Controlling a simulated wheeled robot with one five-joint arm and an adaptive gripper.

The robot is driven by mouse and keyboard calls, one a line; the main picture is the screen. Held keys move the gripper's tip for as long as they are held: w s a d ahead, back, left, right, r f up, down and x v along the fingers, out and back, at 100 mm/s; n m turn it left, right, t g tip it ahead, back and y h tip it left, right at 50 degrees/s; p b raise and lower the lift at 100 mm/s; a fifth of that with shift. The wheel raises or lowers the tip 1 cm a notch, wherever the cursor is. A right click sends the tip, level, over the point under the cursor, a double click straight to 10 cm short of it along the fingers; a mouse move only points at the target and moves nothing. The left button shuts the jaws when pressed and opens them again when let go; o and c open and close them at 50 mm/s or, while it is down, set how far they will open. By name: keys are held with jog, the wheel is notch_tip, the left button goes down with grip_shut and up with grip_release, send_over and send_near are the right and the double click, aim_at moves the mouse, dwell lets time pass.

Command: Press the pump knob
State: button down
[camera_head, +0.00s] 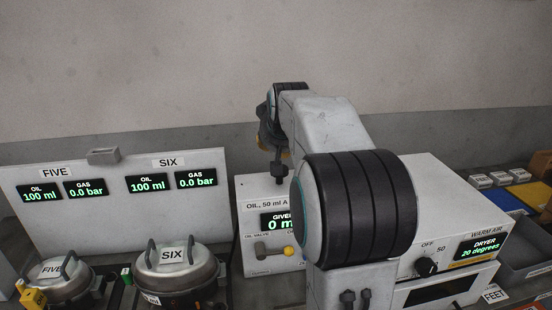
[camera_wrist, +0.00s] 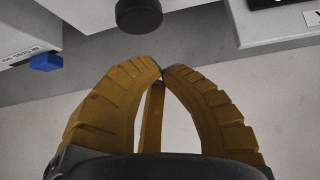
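A dark knob (camera_head: 279,170), which looks like the pump knob, stands on top of the white oil box (camera_head: 252,212) in the head view. A dark round knob (camera_wrist: 139,14) at the top of the wrist view seems to be the same one. My gripper (camera_wrist: 161,71) has its two ribbed orange fingers curved together with the tips meeting. Nothing shows held at the tips. The fingertips appear apart from the knob in the wrist view. In the head view my gripper (camera_head: 264,138) is mostly hidden by my arm, close above the knob. My arm also covers the right part of the oil box.
The oil valve lever (camera_head: 288,251) with a yellow ball is on the box front. Pots FIVE (camera_head: 55,270) and SIX (camera_head: 172,256) stand left before a display panel (camera_head: 105,212). A dryer (camera_head: 470,215) stands right. A blue part (camera_wrist: 46,62) sits left in the wrist view.

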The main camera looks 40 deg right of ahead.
jog(key=shift+s+f, duration=0.1)
jog(key=shift+f, duration=1.8)
notch_tip(320, 180, down, 3)
jog(key=b, duration=0.3)
jog(key=shift+s+f, duration=0.1)
notch_tip(320, 180, up, 5)
jog(key=p, duration=0.3)
jog(key=shift+a, duration=0.1)
jog(key=b+v, duration=0.1)
jog(key=v, duration=0.8)
jog(key=shift+s, duration=0.25)
